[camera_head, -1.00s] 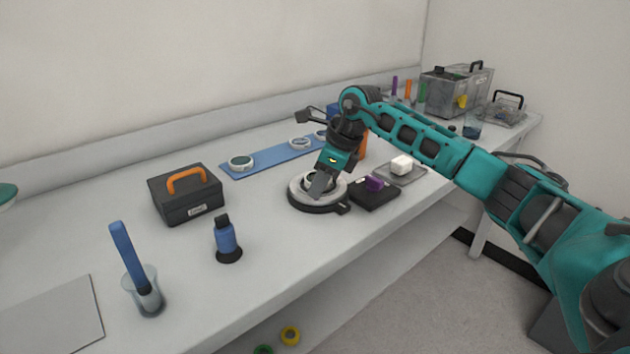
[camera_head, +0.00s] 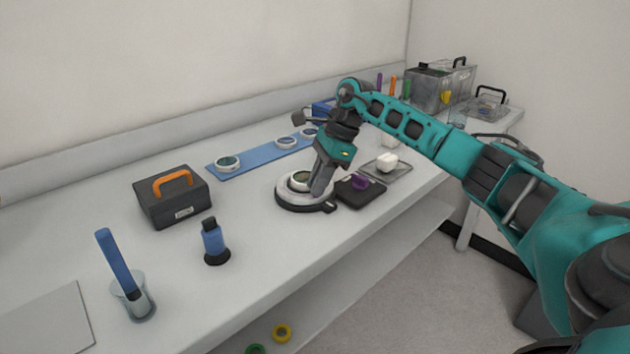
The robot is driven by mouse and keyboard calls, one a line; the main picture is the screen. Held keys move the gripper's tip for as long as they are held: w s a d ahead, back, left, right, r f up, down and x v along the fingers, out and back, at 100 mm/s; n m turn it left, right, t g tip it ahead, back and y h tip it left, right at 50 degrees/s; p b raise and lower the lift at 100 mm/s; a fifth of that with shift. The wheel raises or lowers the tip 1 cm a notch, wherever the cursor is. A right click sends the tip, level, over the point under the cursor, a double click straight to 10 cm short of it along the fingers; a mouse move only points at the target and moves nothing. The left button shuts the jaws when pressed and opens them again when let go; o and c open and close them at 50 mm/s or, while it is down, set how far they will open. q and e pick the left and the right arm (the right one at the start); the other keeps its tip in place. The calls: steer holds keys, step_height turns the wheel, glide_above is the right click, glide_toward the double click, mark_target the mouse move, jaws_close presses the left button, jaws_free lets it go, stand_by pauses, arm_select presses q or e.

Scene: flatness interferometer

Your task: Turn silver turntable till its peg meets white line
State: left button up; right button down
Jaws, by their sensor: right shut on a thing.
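The silver turntable (camera_head: 286,196) is a round disc on a black base at the middle of the bench, with a round, dark-faced part with a pale rim (camera_head: 299,180) on top. My right gripper (camera_head: 319,192) reaches down onto the right side of the disc, beside that part. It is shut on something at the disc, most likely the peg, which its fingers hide. I cannot make out the white line; a dark tab (camera_head: 329,208) sticks out of the base at front right. My left gripper is not in view.
A black block with a purple knob (camera_head: 360,183) stands close right of the turntable, and a tray with a white block (camera_head: 387,162) lies beyond. A blue strip with ringed discs (camera_head: 255,162) lies behind. A blue bottle (camera_head: 213,243) and black case (camera_head: 174,200) stand left.

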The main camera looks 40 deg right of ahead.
steer(key=shift+d+n+g, duration=0.5)
steer(key=shift+d+n, duration=0.1)
steer(key=shift+n, duration=0.7)
steer(key=shift+d, duration=0.15)
steer(key=shift+d+n, duration=0.1)
steer(key=shift+n, duration=0.3)
steer(key=c, duration=1.4)
jaws_free()
steer(key=shift+r, duration=0.1)
steer(key=p+v, duration=0.1)
steer(key=v, duration=1.1)
steer(key=shift+w+d+r, duration=0.15)
steer(key=shift+d+r, duration=0.05)
steer(key=shift+r, duration=0.15)
